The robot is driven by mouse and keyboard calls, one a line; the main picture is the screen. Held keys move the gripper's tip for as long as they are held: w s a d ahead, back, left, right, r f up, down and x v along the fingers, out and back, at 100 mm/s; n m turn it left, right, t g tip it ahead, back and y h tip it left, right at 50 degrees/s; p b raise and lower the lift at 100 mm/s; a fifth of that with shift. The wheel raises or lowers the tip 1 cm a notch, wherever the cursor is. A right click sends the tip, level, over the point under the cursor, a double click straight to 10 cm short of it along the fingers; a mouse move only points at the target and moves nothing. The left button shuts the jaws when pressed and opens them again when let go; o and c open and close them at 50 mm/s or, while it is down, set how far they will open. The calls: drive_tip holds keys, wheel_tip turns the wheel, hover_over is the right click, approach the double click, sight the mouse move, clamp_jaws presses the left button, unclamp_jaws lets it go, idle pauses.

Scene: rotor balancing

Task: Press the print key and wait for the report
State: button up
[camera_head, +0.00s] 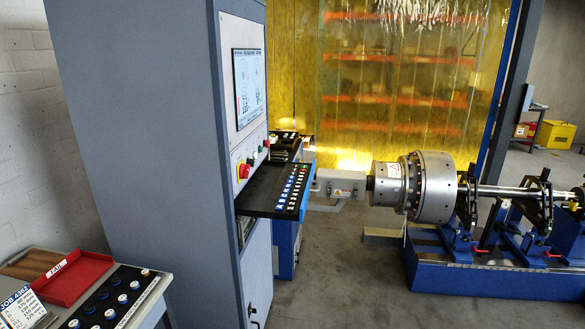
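A tall grey control cabinet (140,120) stands left of the middle, its front turned to the right. A screen (249,86) with small readouts is lit on its front. Below it is a control panel with a red knob (244,171) and other switches. A black keyboard shelf (275,190) with blue and white keys juts out from the cabinet. I cannot read which key is the print key. No printed report can be made out. My gripper and arm are not in view.
A balancing machine with a steel rotor (430,187) on a blue bed (490,275) stands at the right. A bench at lower left holds a red tray (72,276), a job card (22,307) and a black board (110,298) with round pieces. Grey floor (340,285) lies clear between cabinet and machine.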

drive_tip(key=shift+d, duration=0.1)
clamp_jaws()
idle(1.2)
